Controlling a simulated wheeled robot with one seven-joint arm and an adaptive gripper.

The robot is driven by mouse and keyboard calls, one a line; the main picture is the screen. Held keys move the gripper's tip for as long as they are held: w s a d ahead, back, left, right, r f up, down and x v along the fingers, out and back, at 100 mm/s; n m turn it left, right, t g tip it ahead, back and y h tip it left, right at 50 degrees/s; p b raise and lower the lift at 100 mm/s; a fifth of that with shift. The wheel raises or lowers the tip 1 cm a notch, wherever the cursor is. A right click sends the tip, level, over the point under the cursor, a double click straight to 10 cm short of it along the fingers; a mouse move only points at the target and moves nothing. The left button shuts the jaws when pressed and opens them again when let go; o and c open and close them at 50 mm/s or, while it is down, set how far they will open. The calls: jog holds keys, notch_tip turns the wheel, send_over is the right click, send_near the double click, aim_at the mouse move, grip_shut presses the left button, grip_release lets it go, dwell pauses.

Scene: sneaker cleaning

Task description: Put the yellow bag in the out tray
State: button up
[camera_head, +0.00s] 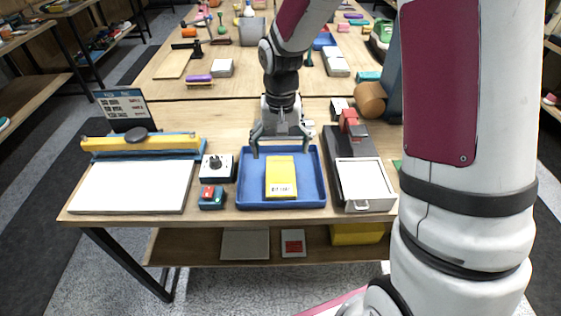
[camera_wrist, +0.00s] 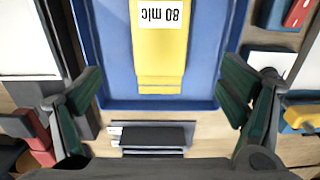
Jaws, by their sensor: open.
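The yellow bag (camera_head: 281,178) lies flat inside a blue tray (camera_head: 313,196) on the near table. A white label with dark print is on its near end. The bag (camera_wrist: 157,55) and the blue tray (camera_wrist: 205,87) also show in the wrist view. The bag lies apart from the tray's side walls. I cannot read any mark that names the tray. My gripper (camera_head: 282,147) is above the tray's far edge, behind the bag in the head view. In the wrist view my gripper (camera_wrist: 155,97) has its green-padded fingers wide apart with nothing between them.
Left of the tray are a dial box (camera_head: 217,168), a small red and teal block (camera_head: 211,197) and a white board with a yellow bar (camera_head: 135,187). Right is a grey device with a white drawer (camera_head: 364,180). A second table (camera_head: 250,83) with many items stands behind.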

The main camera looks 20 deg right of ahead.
jog(key=s+r+n+t, duration=0.1)
jog(key=s+r, duration=0.3)
jog(key=r, duration=0.3)
jog(key=s+r+t, duration=0.1)
jog(key=s+r, duration=0.3)
jog(key=r, duration=0.3)
jog(key=s+r+n+t, duration=0.1)
jog(key=s+r, duration=0.1)
jog(key=s, duration=0.6)
jog(key=s+r+n+t, duration=0.1)
jog(key=s+r, duration=0.2)
jog(key=s, duration=0.4)
jog(key=shift+s+d+r+n+t, duration=0.3)
jog(key=shift+s+d+r+t, duration=0.05)
jog(key=shift+d+t, duration=0.05)
